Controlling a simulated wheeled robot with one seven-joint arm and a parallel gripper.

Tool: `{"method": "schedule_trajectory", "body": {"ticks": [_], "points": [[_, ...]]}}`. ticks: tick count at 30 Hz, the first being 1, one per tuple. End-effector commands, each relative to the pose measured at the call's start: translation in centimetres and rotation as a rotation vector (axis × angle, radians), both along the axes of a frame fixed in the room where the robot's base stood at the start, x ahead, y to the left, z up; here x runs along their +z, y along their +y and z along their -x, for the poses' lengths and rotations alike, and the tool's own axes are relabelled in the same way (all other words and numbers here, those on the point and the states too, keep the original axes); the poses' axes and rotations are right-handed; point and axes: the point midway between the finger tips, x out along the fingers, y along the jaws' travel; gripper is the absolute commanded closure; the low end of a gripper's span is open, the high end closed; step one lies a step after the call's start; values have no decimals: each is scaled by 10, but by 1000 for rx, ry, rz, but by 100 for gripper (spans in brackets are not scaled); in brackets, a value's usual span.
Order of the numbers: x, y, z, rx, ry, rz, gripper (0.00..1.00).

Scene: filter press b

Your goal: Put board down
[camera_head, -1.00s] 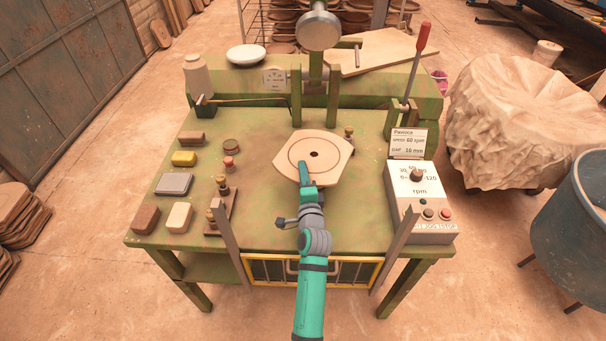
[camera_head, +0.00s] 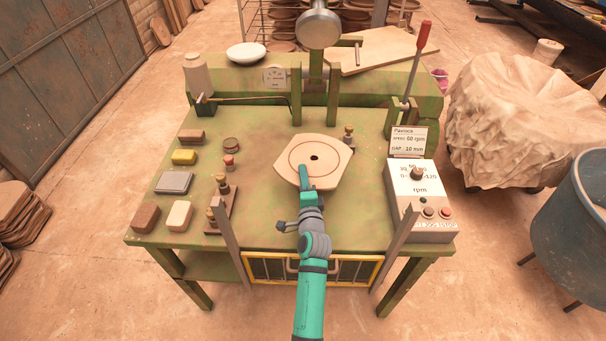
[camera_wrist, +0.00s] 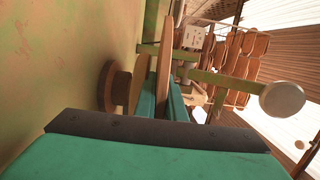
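The board (camera_head: 333,167) is a pale plate with cut sides, a dark centre hole and a ring line. It is over the middle of the green table (camera_head: 265,215). My gripper (camera_head: 304,178) is at its near left edge. In the wrist view the board (camera_wrist: 164,66) shows edge-on between my teal fingers (camera_wrist: 161,100), which are shut on it. A brown round wheel part (camera_wrist: 112,86) stands between the board and the table surface, with a thin disc beside it. I cannot tell whether the board touches them.
Several blocks, including a yellow one (camera_head: 184,157), and small knobs lie on the left of the table. A control box (camera_head: 421,200) and a red-handled lever (camera_head: 417,60) are on the right. A small brass post (camera_head: 348,137) stands just behind the board.

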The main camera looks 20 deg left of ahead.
Motion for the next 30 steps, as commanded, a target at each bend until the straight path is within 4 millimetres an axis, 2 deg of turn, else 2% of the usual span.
{"method": "schedule_trajectory", "body": {"ticks": [1,2,12,17,30], "points": [[0,0,0,0,0,0,79],[0,0,0,0,0,0,72],[-1,0,0,0,4,2,72],[11,1,0,1,2,2,72],[11,-35,75,-1,1,0,72]]}}
